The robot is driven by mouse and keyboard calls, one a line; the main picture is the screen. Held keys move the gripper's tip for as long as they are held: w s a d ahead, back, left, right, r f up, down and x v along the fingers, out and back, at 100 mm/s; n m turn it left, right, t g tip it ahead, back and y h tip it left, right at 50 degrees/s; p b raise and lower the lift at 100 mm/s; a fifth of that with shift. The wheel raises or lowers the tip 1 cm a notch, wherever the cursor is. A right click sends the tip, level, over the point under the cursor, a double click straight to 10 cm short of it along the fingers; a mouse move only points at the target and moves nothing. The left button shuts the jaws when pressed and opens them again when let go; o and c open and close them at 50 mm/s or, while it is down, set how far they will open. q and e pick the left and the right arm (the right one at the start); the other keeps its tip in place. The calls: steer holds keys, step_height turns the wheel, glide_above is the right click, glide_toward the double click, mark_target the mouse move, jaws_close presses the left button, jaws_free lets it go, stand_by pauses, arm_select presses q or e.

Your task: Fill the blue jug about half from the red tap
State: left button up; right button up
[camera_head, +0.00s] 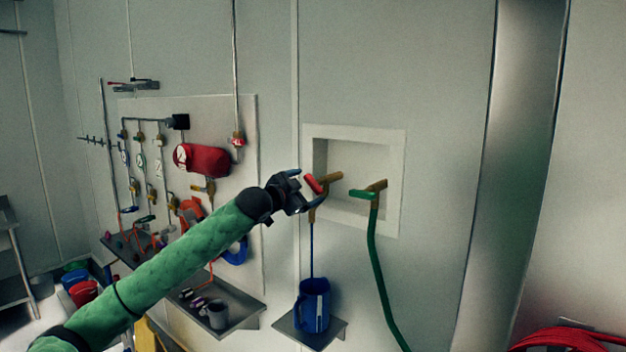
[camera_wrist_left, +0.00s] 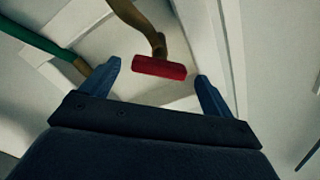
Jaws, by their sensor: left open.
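The red tap (camera_head: 316,184) has a red handle on a brass body in the wall recess. A thin blue vertical line, like a water stream, runs from below it to the blue jug (camera_head: 313,306), which stands upright on a small grey shelf (camera_head: 327,341). The water level inside cannot be seen. My left gripper (camera_head: 298,190) is open just left of the red handle. In the left wrist view, the red handle (camera_wrist_left: 159,67) lies between and beyond the open fingers, apart from both. My right gripper is not in view.
A green-handled tap (camera_head: 369,193) with a green hose (camera_head: 380,270) is right of the red one. A board with pipes, valves and a red cylinder (camera_head: 205,159) is at left. A grey shelf (camera_head: 240,313) with a grey cup (camera_head: 217,314) is below it.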

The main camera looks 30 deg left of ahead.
mark_target(310, 185)
arm_select(q)
steer(key=shift+w+a+r+p, duration=0.1)
steer(key=shift+w+r+p, duration=0.2)
steer(key=shift+w, duration=0.2)
steer(key=shift+w+d+f+p, duration=0.15)
steer(key=shift+w+d+p, duration=0.1)
steer(key=shift+w, duration=0.4)
steer(key=shift+w+d+f+p, duration=0.15)
steer(key=shift+w+p, duration=0.1)
steer(key=shift+w, duration=0.4)
steer(key=shift+a, duration=0.1)
steer(key=shift+s+a, duration=0.1)
steer(key=shift+s, duration=0.05)
steer(key=c, duration=1)
